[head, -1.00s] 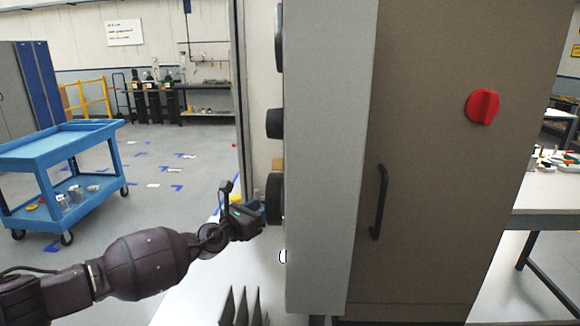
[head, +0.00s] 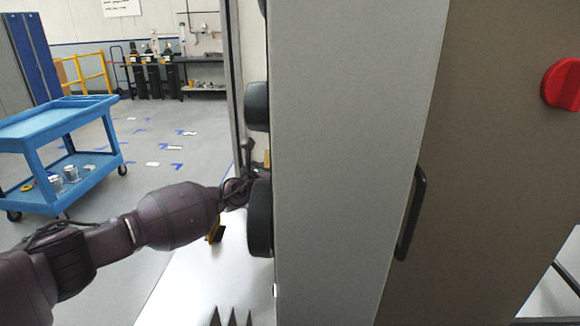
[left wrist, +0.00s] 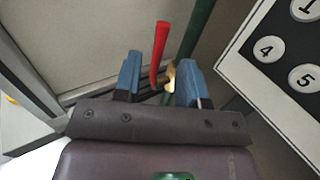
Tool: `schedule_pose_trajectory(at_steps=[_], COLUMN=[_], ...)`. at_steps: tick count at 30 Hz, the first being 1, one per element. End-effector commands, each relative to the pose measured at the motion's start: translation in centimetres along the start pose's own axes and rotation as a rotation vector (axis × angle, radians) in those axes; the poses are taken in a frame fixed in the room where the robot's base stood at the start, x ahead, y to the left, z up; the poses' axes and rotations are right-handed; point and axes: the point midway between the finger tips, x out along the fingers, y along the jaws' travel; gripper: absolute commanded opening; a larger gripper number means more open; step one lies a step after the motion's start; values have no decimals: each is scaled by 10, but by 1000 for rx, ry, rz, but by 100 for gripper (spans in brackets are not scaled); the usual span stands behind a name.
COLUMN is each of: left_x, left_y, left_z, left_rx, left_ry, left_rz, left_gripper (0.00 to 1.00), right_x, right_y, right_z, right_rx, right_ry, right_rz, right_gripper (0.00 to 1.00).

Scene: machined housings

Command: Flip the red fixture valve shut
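The red valve lever (left wrist: 160,48) shows in the left wrist view, long and roughly upright in the picture, with a brass fitting (left wrist: 170,78) beside its lower end and a green pipe (left wrist: 197,28) to its right. My left gripper (left wrist: 158,80) is open, its two blue fingers apart; the lever's lower part appears in the gap between them. I cannot tell whether a finger touches it. In the head view the left arm reaches behind the grey cabinet side, and its fingers and the lever are hidden there. My right gripper is not in view.
The tall cabinet (head: 345,150) has dark round knobs (head: 260,215) along its left edge, close to my left arm. A black handle (head: 411,212) and a red knob (head: 563,85) are on its brown face. A numbered panel (left wrist: 285,55) is right of the fingers. A blue cart (head: 60,125) stands left.

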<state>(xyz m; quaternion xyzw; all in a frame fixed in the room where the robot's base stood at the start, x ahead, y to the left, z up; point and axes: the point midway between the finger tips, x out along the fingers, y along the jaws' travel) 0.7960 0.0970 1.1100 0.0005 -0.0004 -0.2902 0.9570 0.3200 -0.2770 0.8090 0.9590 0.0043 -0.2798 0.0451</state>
Motion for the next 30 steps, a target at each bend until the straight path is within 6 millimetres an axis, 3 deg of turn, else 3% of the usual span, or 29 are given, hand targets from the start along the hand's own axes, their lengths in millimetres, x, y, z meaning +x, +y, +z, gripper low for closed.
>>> schedule_pose_trajectory(at_steps=[6, 12, 25, 30], left_x=[32, 48, 54, 54], left_y=[0, 0, 0, 0], left_z=[-6, -3, 0, 0], left_rx=[-2, -2, -1, -1], left_ry=[2, 1, 0, 0], left_rz=[0, 0, 0, 0], left_gripper=[38, 38, 38, 13], right_x=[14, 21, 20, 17], right_y=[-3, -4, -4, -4], right_z=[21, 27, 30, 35], right_rx=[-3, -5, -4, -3], right_ry=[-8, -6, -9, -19], right_rz=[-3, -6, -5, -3], right_gripper=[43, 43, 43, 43])
